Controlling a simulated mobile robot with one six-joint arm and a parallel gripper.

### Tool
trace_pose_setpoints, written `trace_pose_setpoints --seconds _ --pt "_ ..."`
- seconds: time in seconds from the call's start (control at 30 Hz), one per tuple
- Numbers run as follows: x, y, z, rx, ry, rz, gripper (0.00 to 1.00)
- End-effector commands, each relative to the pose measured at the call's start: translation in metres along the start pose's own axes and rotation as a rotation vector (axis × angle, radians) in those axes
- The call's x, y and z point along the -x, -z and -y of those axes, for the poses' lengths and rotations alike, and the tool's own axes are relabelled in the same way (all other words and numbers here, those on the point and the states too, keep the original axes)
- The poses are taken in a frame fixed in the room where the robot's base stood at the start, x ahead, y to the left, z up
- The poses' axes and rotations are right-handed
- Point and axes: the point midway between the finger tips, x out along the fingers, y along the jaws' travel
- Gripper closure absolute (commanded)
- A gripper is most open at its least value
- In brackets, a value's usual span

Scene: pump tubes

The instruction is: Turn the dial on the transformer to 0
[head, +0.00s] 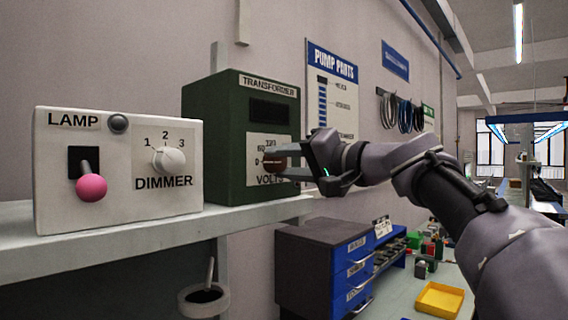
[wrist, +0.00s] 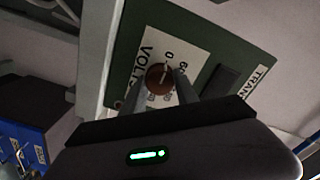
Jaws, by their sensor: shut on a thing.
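The transformer (head: 225,145) is a dark green box with a TRANSFORMER label, a dark window and a VOLTS scale plate. Its round brown dial (head: 274,162) sits on the plate, partly hidden by my fingers. My gripper (head: 280,161) reaches in from the right and is shut on the dial. In the wrist view, the dial (wrist: 158,78) lies between the two fingertips (wrist: 162,80). The printed 0 shows just above it, and a pale line on the dial seems to point toward it. The line is small and its exact angle is hard to tell.
A white box with a LAMP switch (head: 91,187) and a DIMMER knob (head: 168,160) stands left of the transformer on the grey shelf (head: 110,235). Below right are a blue drawer unit (head: 352,268) and a yellow tray (head: 439,299) on a bench.

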Motion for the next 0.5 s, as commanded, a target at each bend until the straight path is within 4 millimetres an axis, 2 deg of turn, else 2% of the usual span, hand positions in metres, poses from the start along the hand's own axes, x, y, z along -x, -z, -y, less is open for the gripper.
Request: trace_pose_setpoints --seconds 0.03,0.13,0.5 --pt "0.0001 0.0 0.0001 0.001 0.0 0.0 0.62" --pt "0.0001 0.0 0.0001 0.001 0.0 0.0 0.43" --pt "0.0046 0.0001 0.0 0.0 0.0 -0.001 0.43"
